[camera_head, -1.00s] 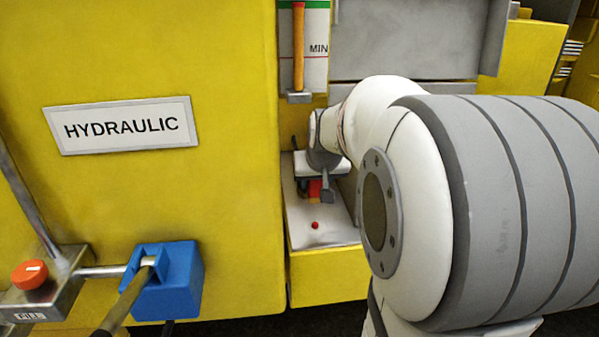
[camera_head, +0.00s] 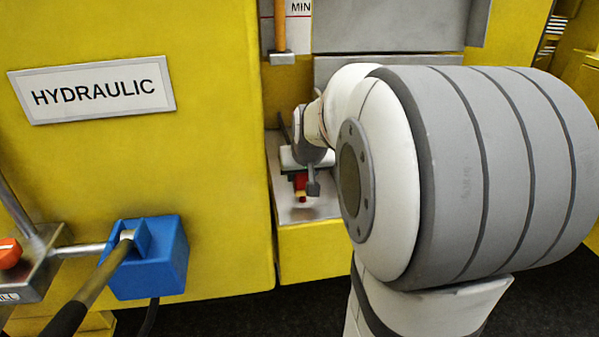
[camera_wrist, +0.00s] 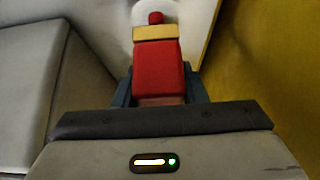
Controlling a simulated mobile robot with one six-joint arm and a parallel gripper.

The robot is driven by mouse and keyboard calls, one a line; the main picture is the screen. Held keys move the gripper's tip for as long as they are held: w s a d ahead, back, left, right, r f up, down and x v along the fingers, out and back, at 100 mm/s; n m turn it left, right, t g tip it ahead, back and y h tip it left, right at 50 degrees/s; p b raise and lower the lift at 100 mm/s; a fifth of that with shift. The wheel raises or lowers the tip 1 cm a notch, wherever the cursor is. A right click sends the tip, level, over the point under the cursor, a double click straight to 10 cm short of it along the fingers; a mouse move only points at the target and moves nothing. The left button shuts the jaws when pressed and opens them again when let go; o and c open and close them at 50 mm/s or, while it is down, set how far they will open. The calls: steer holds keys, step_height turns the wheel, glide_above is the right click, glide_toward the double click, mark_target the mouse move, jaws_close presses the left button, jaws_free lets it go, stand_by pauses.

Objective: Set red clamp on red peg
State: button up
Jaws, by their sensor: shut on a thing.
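The red clamp (camera_wrist: 158,70) is between the dark fingers of my gripper (camera_wrist: 161,90) in the wrist view. It has a yellow band (camera_wrist: 155,33) across its far end. The red peg (camera_wrist: 155,17) shows just beyond that band, over a pale surface. In the head view my gripper (camera_head: 306,160) is above the tray, with the clamp (camera_head: 300,182) below it. The clamp partly covers the peg, so I cannot tell whether the two touch.
The metal tray (camera_head: 322,207) sits in a yellow recess. A tall yellow panel with a HYDRAULIC sign (camera_head: 94,90) stands on the left. A blue block (camera_head: 160,265) with a lever is at lower left.

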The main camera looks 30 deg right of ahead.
mark_target(305, 176)
steer(key=shift+f, duration=0.1)
stand_by(0.3)
steer(key=shift+f+b, duration=0.35)
steer(key=shift+b, duration=0.15)
steer(key=shift+s+f+b, duration=0.1)
steer(key=shift+f+b, duration=0.95)
steer(key=shift+b, duration=0.15)
stand_by(1.6)
steer(key=o, duration=1.4)
steer(key=shift+c, duration=0.2)
steer(key=v, duration=0.7)
steer(key=shift+s+a+r, duration=0.1)
steer(key=shift+s+r, duration=0.1)
steer(key=shift+r, duration=0.1)
